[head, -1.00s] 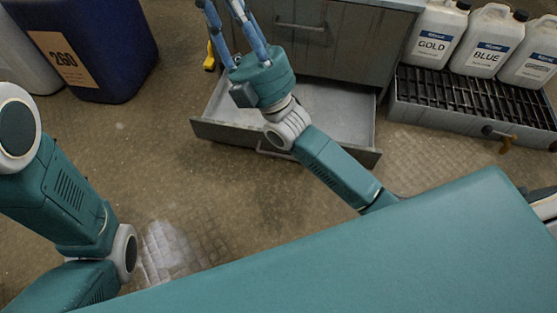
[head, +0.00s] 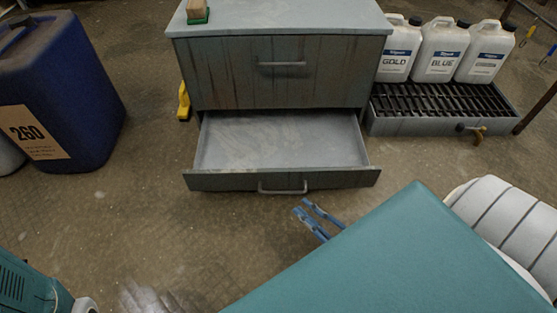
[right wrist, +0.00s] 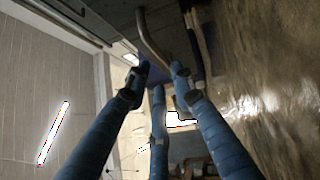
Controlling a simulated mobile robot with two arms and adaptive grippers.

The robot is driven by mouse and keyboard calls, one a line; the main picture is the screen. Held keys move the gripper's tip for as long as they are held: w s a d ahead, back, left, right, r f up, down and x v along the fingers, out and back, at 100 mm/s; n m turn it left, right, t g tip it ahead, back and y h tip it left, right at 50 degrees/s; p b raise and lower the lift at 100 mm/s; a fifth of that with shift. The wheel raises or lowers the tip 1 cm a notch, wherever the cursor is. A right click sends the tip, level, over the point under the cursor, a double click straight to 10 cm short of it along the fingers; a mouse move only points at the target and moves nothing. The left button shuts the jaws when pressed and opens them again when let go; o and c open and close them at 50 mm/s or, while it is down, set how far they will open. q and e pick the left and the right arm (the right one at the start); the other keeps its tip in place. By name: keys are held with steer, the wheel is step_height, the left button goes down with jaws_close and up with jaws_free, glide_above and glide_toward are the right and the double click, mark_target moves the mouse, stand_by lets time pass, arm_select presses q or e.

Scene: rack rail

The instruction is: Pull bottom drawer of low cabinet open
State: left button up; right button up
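The low grey cabinet (head: 225,72) stands ahead in the head view. Its bottom drawer (head: 215,180) is pulled well out and its empty inside shows. The bottom drawer's bar handle (head: 283,188) is free, with nothing around it. My right gripper (head: 302,206) is just in front of and below this handle, apart from it, with its blue fingertips spread. In the right wrist view the gripper (right wrist: 158,78) is open and empty, and a curved bar, seemingly the handle, shows beyond the fingertips. My left gripper is out of view.
The upper drawer (head: 320,80) is shut. A blue drum (head: 75,90) stands at left and a yellow object (head: 184,102) beside the cabinet. White jugs (head: 436,52) stand on a grated tray (head: 440,100) at right. The floor before the drawer is clear.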

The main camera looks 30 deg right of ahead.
mark_target(283, 193)
steer(key=b+x, duration=0.2)
steer(key=x, duration=0.6)
steer(key=shift+w+a+r+b, duration=0.1)
steer(key=shift+w+r+b, duration=0.1)
steer(key=shift+b, duration=0.15)
jaws_close()
